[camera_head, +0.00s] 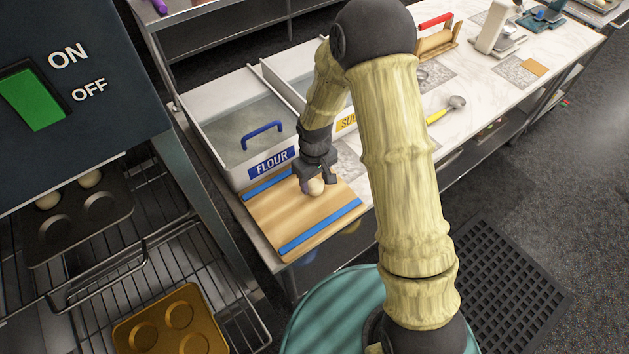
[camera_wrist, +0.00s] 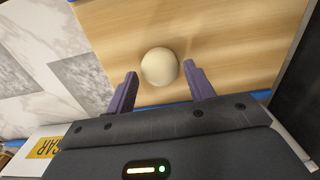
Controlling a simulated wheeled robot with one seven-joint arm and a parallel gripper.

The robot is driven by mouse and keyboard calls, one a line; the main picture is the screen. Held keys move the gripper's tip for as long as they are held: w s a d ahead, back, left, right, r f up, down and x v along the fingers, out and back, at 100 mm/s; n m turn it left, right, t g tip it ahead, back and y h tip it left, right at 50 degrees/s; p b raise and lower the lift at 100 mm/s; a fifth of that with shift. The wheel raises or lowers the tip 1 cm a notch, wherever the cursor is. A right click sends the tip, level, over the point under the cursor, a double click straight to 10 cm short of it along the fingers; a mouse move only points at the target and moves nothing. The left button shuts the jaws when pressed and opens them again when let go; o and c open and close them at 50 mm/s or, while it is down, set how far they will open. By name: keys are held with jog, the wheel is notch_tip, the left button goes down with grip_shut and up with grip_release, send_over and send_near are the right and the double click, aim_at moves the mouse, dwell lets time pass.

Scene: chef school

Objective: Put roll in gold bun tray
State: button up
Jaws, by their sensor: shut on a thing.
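The roll (camera_head: 316,187) is a small pale ball at the wooden board (camera_head: 290,222), near the flour bin. It also shows in the wrist view (camera_wrist: 159,66), between the two fingertips. My gripper (camera_head: 315,180) points down over the board and is shut on the roll. I cannot tell whether the roll still touches the board. The gold bun tray (camera_head: 160,322) lies on the lower oven rack at the bottom left of the head view. Its visible round cups look empty, and its near part is cut off by the picture edge.
A dark bun tray (camera_head: 75,225) with pale rolls sits on the oven rack above the gold tray. The oven's panel (camera_head: 70,90) stands at the upper left. The flour bin (camera_head: 235,125) and sugar bin stand behind the board. A scoop (camera_head: 447,108) lies on the marble counter.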

aim_at(315, 180)
notch_tip(315, 180, up, 10)
jog(key=b, duration=0.1)
jog(key=shift+b, duration=0.4)
jog(key=shift+f, duration=0.2)
